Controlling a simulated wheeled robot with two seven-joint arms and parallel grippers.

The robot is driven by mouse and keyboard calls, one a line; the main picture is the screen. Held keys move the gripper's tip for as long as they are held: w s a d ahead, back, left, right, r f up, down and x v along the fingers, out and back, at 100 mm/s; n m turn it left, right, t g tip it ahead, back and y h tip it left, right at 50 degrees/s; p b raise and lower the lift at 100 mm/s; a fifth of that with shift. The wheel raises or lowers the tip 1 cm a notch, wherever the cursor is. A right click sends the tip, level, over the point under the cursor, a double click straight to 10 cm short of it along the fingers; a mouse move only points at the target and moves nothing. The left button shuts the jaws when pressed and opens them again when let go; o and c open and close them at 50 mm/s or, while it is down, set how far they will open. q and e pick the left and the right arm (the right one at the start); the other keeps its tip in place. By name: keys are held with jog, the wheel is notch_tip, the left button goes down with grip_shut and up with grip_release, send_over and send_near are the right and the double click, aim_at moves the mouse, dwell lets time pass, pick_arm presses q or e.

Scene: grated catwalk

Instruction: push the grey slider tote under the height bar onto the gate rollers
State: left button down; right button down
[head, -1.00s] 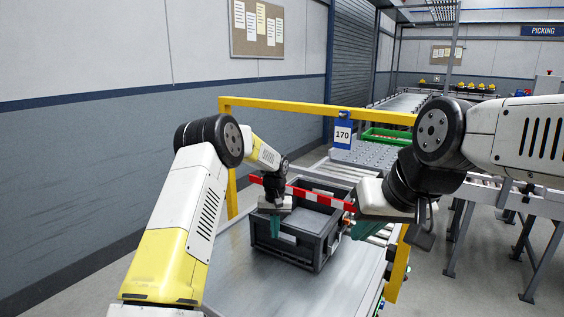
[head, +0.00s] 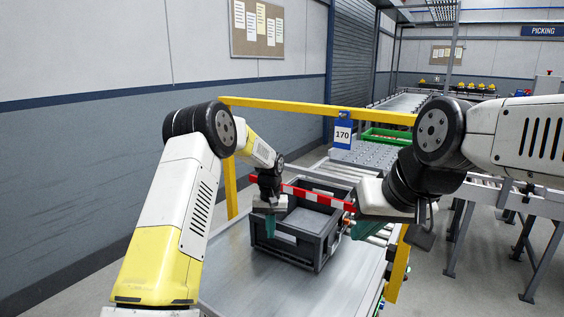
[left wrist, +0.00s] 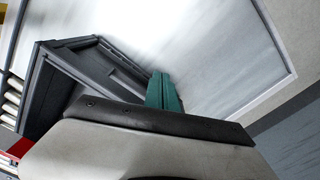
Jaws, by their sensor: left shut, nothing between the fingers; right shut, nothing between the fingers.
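The grey slider tote (head: 294,253) sits on the smooth metal deck (head: 262,284); it also shows in the left wrist view (left wrist: 62,98). The red and white striped height bar (head: 315,198) crosses the picture over the tote's far part. The gate rollers (head: 322,172) lie beyond it. My left gripper (head: 270,228) is shut and empty, its teal fingers at the tote's left near side; contact is unclear. In the left wrist view its fingers (left wrist: 164,92) show beside the tote. My right gripper (head: 364,229) is shut and empty, beside the tote's right side, partly hidden by its wrist.
A green tray (head: 387,136) lies further back. A wall (head: 100,160) runs along the left, and a roller conveyor (head: 515,195) stands at the right. The near deck is clear.

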pick_arm(q)
notch_tip(320, 180, up, 6)
jog(key=shift+r, duration=0.25)
dwell(0.5)
jog(key=s+a+r+t+h, duration=0.1)
jog(key=s+a+r, duration=0.2)
jog(key=s+r, duration=0.55)
jog(key=s+a+r+t, duration=0.2)
jog(key=s+a+r, duration=0.2)
jog(key=s+r, duration=0.45)
jog(key=s+a+r+t, duration=0.1)
jog(key=s, duration=0.8)
jog(key=s+a+r+t+h, duration=0.1)
jog(key=s+a+t, duration=0.1)
jog(key=s, duration=0.7)
jog(key=shift+s+a, duration=0.2)
jog(key=shift+s, duration=0.2)
